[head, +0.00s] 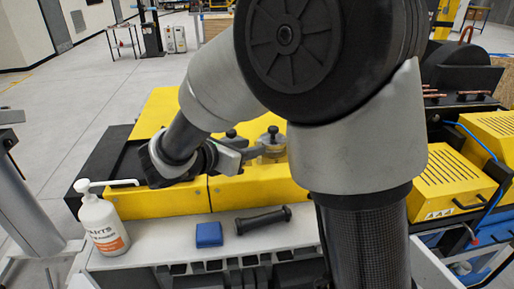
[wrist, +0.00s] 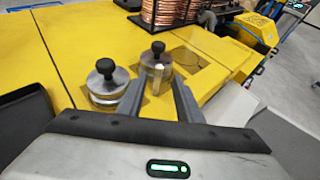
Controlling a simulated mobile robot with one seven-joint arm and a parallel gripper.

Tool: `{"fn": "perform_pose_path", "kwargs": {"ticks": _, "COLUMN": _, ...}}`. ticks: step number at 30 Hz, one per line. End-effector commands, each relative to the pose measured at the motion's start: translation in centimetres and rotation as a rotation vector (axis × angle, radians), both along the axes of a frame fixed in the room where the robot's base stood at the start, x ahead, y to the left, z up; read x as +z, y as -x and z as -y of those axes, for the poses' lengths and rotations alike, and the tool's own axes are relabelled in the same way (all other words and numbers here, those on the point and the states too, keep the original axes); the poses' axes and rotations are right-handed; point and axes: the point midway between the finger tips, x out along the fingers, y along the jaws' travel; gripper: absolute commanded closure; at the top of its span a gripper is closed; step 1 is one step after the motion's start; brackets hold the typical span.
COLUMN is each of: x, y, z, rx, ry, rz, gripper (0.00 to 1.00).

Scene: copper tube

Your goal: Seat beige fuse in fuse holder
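My gripper (wrist: 159,79) is over the yellow machine top, its two fingers apart with a gap between the tips. In the head view my gripper (head: 252,152) is partly hidden by my arm. A silver cylinder with a black knob (wrist: 157,62) shows beyond and between the fingertips; I cannot tell whether they touch it. A second silver disc with a black knob (wrist: 107,82) sits to the left of the fingers. A narrow pale strip shows on the cylinder's front, too small to identify. I cannot make out a beige fuse or a fuse holder for certain.
The white bench ledge (head: 170,262) holds a pump bottle (head: 103,228), a blue block (head: 209,235) and a black handle-shaped object (head: 263,220). Copper coils (wrist: 163,12) stand behind the yellow top (wrist: 85,30). A vented yellow box (head: 452,180) stands at the right.

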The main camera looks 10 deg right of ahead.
Motion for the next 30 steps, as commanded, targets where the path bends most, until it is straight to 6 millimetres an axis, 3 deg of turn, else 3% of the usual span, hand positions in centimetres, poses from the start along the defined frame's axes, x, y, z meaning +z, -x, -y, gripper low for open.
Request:
{"fn": "perform_pose_path", "kwargs": {"ticks": 12, "x": -1.3, "y": -3.6, "z": 3.3, "rx": -0.004, "ry": -0.001, "rz": 0.000, "gripper": 0.68}}
{"fn": "perform_pose_path", "kwargs": {"ticks": 20, "x": -1.4, "y": -3.8, "z": 3.4, "rx": -0.001, "ry": -0.001, "rz": 0.001, "gripper": 0.68}}
{"fn": "perform_pose_path", "kwargs": {"ticks": 26, "x": -1.4, "y": -3.8, "z": 3.4, "rx": -0.002, "ry": -0.001, "rz": 0.001, "gripper": 0.98}}
{"fn": "perform_pose_path", "kwargs": {"ticks": 30, "x": -1.4, "y": -3.8, "z": 3.4, "rx": -0.002, "ry": -0.001, "rz": 0.001, "gripper": 1.00}}
